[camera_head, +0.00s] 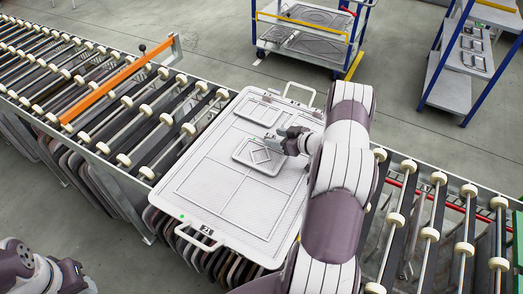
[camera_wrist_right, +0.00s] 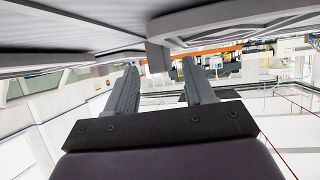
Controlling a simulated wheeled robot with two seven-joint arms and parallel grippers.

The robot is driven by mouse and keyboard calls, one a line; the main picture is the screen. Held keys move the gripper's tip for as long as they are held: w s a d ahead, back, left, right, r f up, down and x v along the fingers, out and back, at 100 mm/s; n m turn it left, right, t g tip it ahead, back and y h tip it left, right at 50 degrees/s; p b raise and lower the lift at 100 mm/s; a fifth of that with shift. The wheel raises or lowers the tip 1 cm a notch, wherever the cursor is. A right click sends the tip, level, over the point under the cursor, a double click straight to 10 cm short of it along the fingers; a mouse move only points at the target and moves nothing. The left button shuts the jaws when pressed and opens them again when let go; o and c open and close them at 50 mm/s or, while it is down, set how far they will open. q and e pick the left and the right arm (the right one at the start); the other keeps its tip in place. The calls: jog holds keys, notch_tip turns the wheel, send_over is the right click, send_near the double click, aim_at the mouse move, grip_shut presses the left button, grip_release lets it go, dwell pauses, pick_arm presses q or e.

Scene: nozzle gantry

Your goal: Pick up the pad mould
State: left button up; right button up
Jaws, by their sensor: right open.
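The pad mould (camera_head: 249,160), which I take to be the small grey rectangular plate with a raised diamond pattern, lies on a large pale board (camera_head: 225,205) with handles. My right gripper (camera_head: 281,140) is at the mould's upper right edge and hides part of it. In the right wrist view, its two fingers (camera_wrist_right: 160,75) are spread. A small grey block (camera_wrist_right: 157,57) shows between the fingertips, apart from both fingers; I cannot tell whether it belongs to the mould. My left arm shows at the lower left corner of the head view, but its gripper is not visible.
The board rests on a roller conveyor (camera_head: 120,110) with white wheels and an orange bar (camera_head: 115,85). Dark panels (camera_head: 100,190) hang beneath. A blue-framed cart (camera_head: 310,35) and a shelf rack (camera_head: 450,85) stand beyond, with grey floor between.

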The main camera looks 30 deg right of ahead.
grip_shut()
jog(key=shift+r, duration=0.1)
